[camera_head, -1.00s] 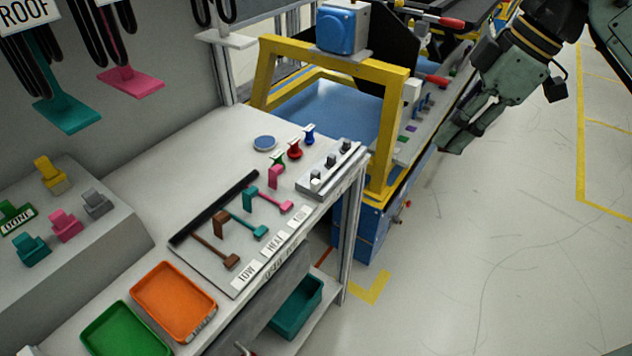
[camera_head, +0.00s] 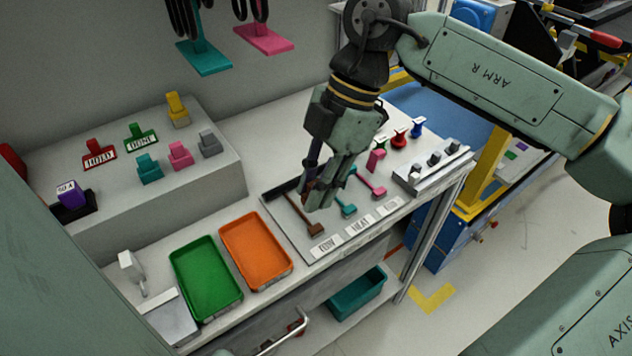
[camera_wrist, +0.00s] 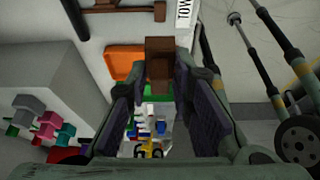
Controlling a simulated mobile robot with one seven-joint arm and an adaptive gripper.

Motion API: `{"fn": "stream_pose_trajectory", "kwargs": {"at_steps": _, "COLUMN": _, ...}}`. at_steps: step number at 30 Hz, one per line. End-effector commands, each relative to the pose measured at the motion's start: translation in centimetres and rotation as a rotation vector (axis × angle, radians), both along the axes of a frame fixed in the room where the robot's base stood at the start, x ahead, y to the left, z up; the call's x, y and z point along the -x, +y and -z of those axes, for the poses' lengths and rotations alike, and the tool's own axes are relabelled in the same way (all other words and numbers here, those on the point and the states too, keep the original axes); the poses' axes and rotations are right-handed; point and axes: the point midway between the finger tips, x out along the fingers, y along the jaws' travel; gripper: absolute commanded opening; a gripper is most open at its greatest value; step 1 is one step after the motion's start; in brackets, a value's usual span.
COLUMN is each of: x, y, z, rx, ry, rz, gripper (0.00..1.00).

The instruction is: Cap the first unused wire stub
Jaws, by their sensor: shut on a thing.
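My gripper (camera_head: 318,203) is low over the grey wire board (camera_head: 292,222), fingers pointing down. In the wrist view its fingers (camera_wrist: 160,85) are closed on a brown block (camera_wrist: 159,62). The brown wire stub (camera_head: 316,229) lies on the board just in front of the fingers, above the TOW label (camera_head: 326,246). The wrist view shows brown wire parts (camera_wrist: 110,7) at the top edge. A teal stub (camera_head: 348,210) and a pink stub (camera_head: 379,191) lie to the right. My fingers hide the back middle of the board. Contact between block and stub cannot be told.
An orange tray (camera_head: 286,272) and a green tray (camera_head: 236,302) stand left of the board. A switch strip (camera_head: 432,172) and red and blue knobs (camera_head: 399,139) are at right. Stamps and coloured blocks stand on a raised grey step (camera_head: 105,205). A teal bin (camera_head: 356,297) sits below.

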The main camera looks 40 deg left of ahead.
Motion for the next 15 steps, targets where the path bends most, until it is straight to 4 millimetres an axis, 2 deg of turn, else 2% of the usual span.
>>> {"fn": "stream_pose_trajectory", "kwargs": {"at_steps": 11, "x": -0.09, "y": -0.05, "z": 0.06, "rx": 0.002, "ry": 0.001, "rz": 0.007, "gripper": 0.10}}
{"fn": "stream_pose_trajectory", "kwargs": {"at_steps": 15, "x": -0.07, "y": -0.05, "z": 0.71, "rx": 0.001, "ry": 0.001, "rz": 0.007, "gripper": 0.10}}
